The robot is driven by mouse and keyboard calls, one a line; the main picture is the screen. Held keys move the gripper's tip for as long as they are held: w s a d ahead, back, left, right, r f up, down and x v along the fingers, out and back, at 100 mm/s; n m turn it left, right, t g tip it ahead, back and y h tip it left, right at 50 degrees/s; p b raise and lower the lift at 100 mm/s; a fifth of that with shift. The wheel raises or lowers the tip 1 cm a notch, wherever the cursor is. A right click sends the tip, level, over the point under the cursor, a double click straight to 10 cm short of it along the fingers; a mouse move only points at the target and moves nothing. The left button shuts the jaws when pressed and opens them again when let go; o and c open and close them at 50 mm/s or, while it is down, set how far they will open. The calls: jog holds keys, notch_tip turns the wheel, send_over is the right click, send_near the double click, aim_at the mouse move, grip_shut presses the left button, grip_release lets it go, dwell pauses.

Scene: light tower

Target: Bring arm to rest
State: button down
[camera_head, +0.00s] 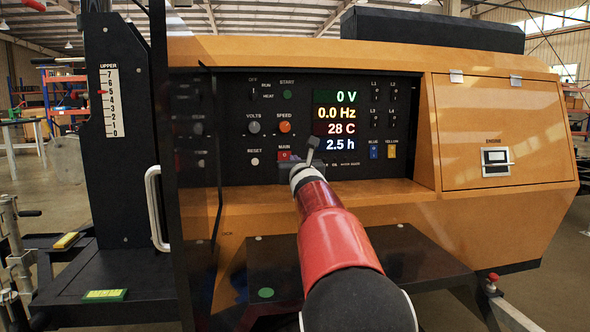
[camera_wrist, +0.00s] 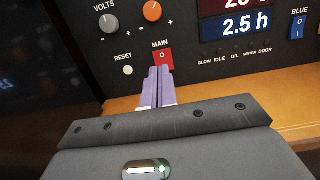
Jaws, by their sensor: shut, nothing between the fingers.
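My arm reaches forward from the bottom of the head view toward the black control panel (camera_head: 240,100). My gripper (camera_head: 313,146) is in front of the panel's lower part, just right of the red MAIN switch (camera_head: 284,155). In the wrist view my gripper (camera_wrist: 160,70) has its two purple fingers together with nothing between them. Their tips overlap the lower edge of the MAIN switch (camera_wrist: 163,58) in the picture; I cannot tell whether they touch it. The switch face shows "0".
The display (camera_head: 334,120) reads 0 V, 0.0 Hz, 28 C, 2.5 h. A dark door with a white handle (camera_head: 156,208) stands open at the left. An orange ledge (camera_head: 375,190) runs below the panel. A closed engine hatch (camera_head: 490,130) is at the right.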

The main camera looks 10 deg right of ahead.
jog(key=shift+s, duration=0.25)
